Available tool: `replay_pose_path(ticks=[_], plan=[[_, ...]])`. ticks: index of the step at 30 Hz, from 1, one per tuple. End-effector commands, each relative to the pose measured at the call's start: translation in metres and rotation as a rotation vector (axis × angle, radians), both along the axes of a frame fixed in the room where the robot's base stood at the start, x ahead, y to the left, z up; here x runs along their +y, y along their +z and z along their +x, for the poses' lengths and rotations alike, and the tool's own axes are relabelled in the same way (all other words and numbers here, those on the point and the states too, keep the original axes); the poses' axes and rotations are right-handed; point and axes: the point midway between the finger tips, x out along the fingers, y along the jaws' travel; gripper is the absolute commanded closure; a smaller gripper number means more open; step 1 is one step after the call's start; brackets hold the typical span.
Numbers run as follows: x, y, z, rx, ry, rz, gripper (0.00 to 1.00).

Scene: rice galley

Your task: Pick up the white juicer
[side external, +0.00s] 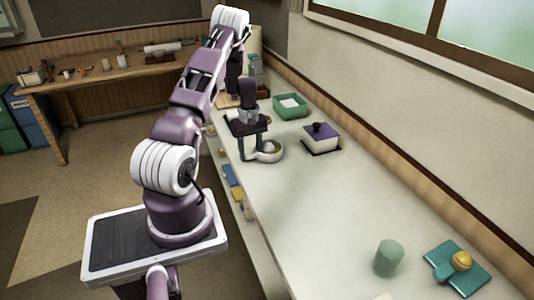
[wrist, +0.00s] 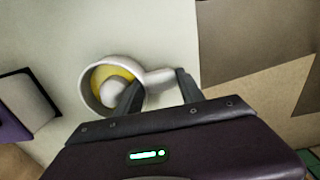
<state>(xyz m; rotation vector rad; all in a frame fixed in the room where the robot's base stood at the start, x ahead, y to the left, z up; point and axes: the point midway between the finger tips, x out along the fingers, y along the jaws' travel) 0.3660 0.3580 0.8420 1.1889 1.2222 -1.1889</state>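The white juicer (side external: 271,157) sits on the counter near its left edge, beneath my gripper in the side view. In the wrist view the juicer (wrist: 88,92) is a round white cup with a yellow inside and a pale dome in the middle. Its short white handle (wrist: 160,78) points right. My gripper (side external: 251,153) is low over the counter, pointing down. In the wrist view my gripper (wrist: 160,90) is open, with its fingertips apart and the handle between or just beyond them. I cannot tell whether the fingers touch it.
A white pot with a purple lid (side external: 320,138) stands right of the juicer, with a green tray (side external: 290,107) behind. A green cup (side external: 389,258) and a teal board (side external: 456,272) are at the near end. The counter's middle is clear.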

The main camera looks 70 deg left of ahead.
Motion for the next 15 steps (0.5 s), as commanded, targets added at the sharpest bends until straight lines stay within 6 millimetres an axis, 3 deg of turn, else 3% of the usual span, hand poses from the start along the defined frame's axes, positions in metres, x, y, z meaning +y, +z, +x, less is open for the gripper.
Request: replay_pose_path(ticks=[1,5,15], plan=[[-0.0001,0.0001,0.0002,0.000,0.000,0.000,0.73],[-0.0001,0.0003,0.0003,0.000,0.000,0.000,0.99],[0.0001,0.0013,0.0006,-0.001,-0.001,0.001,1.00]])
